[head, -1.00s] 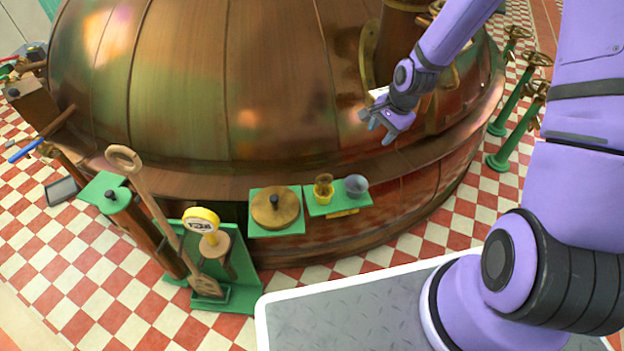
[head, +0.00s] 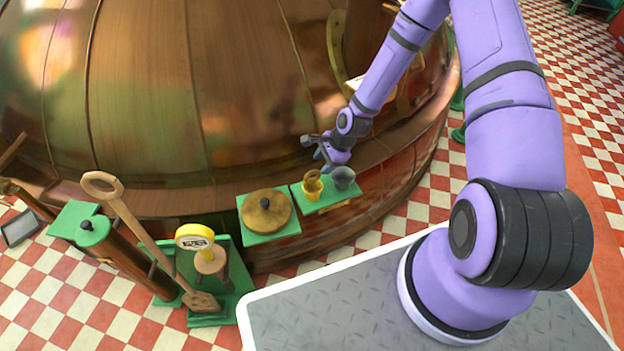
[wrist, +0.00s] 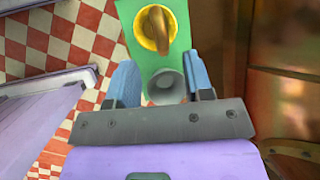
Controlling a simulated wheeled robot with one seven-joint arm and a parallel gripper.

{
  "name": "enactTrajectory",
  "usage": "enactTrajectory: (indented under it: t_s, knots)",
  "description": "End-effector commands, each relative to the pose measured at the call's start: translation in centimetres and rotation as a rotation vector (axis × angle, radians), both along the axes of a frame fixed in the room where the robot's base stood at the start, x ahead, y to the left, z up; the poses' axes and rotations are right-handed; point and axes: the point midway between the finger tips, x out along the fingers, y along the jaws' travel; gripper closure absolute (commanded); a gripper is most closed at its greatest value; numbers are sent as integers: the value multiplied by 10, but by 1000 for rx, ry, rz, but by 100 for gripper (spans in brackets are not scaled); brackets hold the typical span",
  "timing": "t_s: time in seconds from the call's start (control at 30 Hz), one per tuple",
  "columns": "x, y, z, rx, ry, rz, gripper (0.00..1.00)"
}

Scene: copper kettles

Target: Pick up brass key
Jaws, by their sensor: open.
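A brass-coloured piece that looks like the brass key (head: 313,180) stands upright in a yellow cup (head: 311,194) on a small green shelf. It also shows in the wrist view (wrist: 158,28), seen from above in the yellow cup's mouth. My gripper (head: 322,152) is open and empty above the shelf, close to the kettle's side. In the wrist view its two blue fingers stand apart on either side of a grey cup (wrist: 168,87), and the brass piece lies beyond the fingertips. I cannot tell the exact height gap.
The grey cup (head: 344,178) stands right beside the yellow cup. The large copper kettle (head: 180,90) rises behind. A wooden paddle (head: 140,232) and a yellow-topped gauge (head: 195,237) stand further left.

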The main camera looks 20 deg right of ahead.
Motion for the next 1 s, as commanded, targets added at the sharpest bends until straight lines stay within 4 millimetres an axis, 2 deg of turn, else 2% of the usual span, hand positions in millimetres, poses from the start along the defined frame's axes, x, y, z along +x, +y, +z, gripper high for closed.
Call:
enactTrajectory:
  t_s: [0.23,0.5,0.83,1.0]
  knots:
    - [3,8,-15,0,0,2,53]
    - [11,23,-46,-1,-1,2,53]
    - [12,25,-51,-1,0,1,53]
    - [12,25,-51,-1,0,1,92]
